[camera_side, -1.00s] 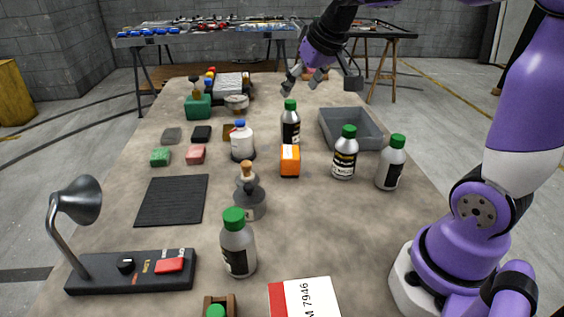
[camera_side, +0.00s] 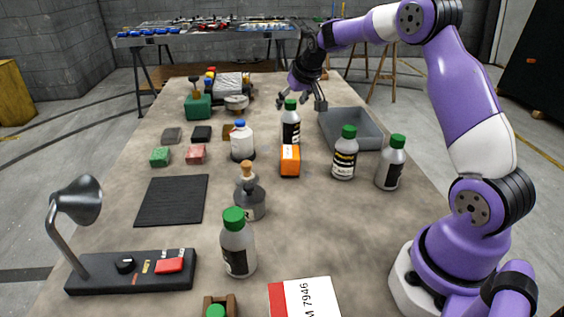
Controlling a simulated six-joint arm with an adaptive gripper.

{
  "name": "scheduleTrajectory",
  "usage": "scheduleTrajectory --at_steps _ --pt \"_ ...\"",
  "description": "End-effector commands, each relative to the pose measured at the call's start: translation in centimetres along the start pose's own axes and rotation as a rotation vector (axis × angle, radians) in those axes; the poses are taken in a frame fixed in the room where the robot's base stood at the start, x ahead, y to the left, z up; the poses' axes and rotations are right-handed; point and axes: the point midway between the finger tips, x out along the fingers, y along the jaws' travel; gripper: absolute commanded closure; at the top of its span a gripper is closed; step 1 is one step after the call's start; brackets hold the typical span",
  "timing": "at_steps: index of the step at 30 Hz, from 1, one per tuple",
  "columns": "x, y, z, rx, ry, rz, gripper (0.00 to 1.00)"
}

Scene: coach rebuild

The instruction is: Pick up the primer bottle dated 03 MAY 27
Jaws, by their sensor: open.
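Several grey bottles with green caps and black labels stand upright on the table. One bottle (camera_side: 290,124) is at the back middle, behind an orange box. Another bottle (camera_side: 344,154) stands in front of the grey tray, and a third bottle (camera_side: 391,163) is to its right. One more bottle (camera_side: 238,246) stands at the front. The label dates are too small to read, so I cannot tell which is 03 MAY 27. My gripper (camera_side: 302,105) is open and empty, fingers pointing down, close above or behind the back middle bottle; the exact depth is unclear.
The orange box (camera_side: 290,161) stands directly before the back middle bottle. A blue-capped white bottle (camera_side: 242,142) is to its left. The grey tray (camera_side: 362,143) is at right. A lamp (camera_side: 77,203) and a black mat (camera_side: 172,201) are at left.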

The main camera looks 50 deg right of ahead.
Motion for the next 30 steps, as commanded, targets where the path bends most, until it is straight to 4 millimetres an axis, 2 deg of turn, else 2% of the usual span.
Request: scheduleTrajectory --at_steps 3,10,11,12,15,30 --pt "1.23 -0.05 0.06 0.000 -0.001 -0.001 0.28" --pt "1.39 -0.05 0.01 0.000 0.001 0.000 0.28" --pt "1.39 -0.05 0.01 0.000 0.001 0.000 0.33" --pt "1.39 -0.05 0.01 0.000 0.001 0.000 0.53" --pt "1.38 -0.05 0.02 0.000 0.000 0.000 1.00" --pt "0.92 -0.06 -0.18 0.000 -0.005 -0.001 1.00"
